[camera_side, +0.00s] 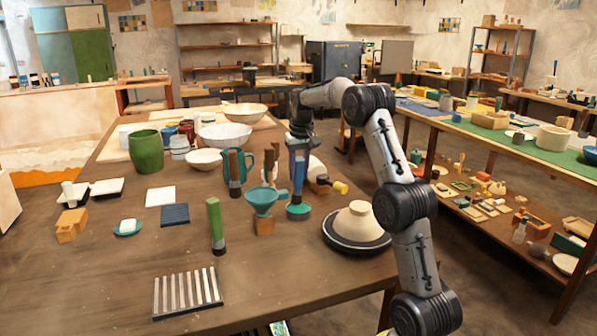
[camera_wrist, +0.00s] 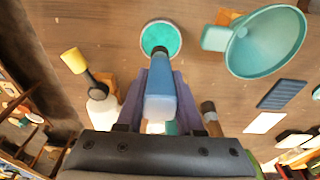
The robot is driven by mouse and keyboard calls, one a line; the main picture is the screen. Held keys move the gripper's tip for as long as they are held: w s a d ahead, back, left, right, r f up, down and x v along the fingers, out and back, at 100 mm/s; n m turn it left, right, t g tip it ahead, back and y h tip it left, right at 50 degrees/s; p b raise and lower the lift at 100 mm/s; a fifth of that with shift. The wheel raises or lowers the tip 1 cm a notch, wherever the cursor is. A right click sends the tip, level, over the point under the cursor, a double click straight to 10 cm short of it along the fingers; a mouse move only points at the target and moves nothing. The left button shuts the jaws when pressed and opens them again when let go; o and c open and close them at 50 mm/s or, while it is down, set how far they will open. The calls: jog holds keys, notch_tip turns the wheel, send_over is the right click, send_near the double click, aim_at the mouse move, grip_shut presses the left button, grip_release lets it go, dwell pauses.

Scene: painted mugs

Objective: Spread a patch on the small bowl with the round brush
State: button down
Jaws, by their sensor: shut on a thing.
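My gripper (camera_wrist: 152,88) is shut on a blue-handled tool (camera_wrist: 160,100), which looks like the round brush. In the side view the brush (camera_side: 299,165) hangs upright with its tip down at a small teal dish (camera_side: 300,214). In the wrist view the dark tip overlaps the near edge of the dish's teal fill (camera_wrist: 160,35); I cannot tell whether it touches. A cream bowl (camera_side: 360,219), likely the small bowl, sits upside down on a dark round turntable (camera_side: 345,245) to the right, apart from my gripper. The wrist view does not show it.
A teal funnel-shaped vessel (camera_side: 263,198) stands left of the dish. A yellow-ended tool (camera_side: 340,187) and a white rounded object (camera_side: 316,168) lie close by on the right. Upright sticks (camera_side: 216,226) and a ribbed board (camera_side: 188,292) occupy the left front. Front-centre table is clear.

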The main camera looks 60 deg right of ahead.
aim_at(298, 157)
jog(key=shift+f, duration=0.65)
dwell(0.8)
jog(key=shift+r, duration=3.6)
